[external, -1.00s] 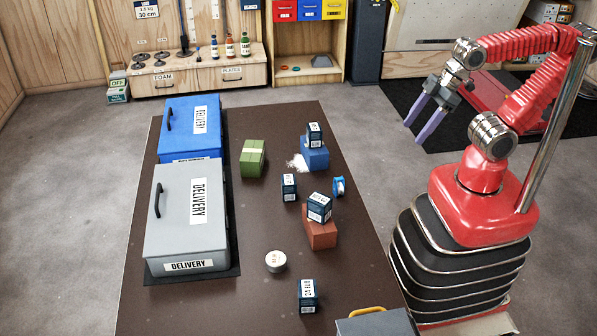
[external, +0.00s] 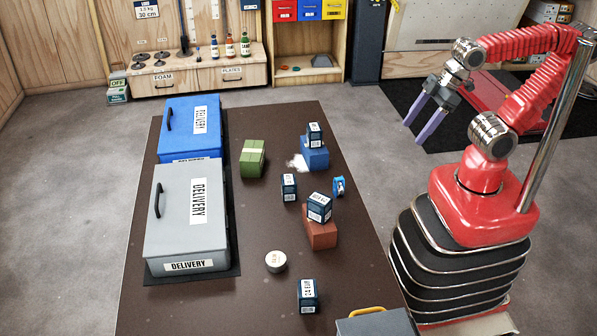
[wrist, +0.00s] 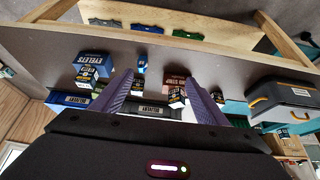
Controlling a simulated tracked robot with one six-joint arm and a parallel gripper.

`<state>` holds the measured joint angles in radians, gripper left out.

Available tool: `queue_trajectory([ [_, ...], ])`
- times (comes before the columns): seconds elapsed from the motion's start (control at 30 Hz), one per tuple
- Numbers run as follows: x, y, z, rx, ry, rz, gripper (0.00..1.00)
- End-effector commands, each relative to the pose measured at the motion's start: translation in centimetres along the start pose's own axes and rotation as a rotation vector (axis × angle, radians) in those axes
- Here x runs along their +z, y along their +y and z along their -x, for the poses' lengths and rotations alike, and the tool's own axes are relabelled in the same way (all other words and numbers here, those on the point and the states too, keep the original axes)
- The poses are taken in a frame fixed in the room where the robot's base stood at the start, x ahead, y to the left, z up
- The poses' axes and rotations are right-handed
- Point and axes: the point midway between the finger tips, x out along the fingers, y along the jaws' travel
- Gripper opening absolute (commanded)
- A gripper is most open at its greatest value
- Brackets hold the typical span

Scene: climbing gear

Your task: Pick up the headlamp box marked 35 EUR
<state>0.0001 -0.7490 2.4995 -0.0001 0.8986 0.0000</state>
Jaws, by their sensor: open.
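Several small dark blue boxes with white labels stand about the dark table. One box (external: 314,135) sits on a blue block, one box (external: 289,187) stands on the table, one box (external: 319,207) rests on a red-brown block, and one box (external: 307,295) stands near the front. Their prices are too small to read, so I cannot tell which is marked 35 EUR. My gripper (external: 418,122) is raised right of the table, open and empty, apart from every box. In the wrist view its purple fingers (wrist: 161,88) are spread, with small boxes and blocks beyond.
A blue delivery case (external: 178,132) and a grey one (external: 167,217) line the table's left side. A green block (external: 252,158), a blue block (external: 315,160), a red-brown block (external: 320,238), a round tin (external: 276,261) and a small blue item (external: 339,186) stand around the boxes.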

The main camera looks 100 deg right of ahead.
Motion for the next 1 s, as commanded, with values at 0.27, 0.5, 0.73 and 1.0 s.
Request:
queue_trajectory([
  [0.27, -2.7, 0.7, -2.3, 0.015, 0.043, -0.008, 0.67],
  [0.5, -7.1, 1.9, -6.6, 0.040, 0.130, -0.015, 0.67],
  [0.73, -10.7, 3.1, -10.8, 0.058, 0.215, -0.017, 0.67],
  [1.0, -14.0, 4.5, -15.8, 0.069, 0.317, -0.016, 0.67],
])
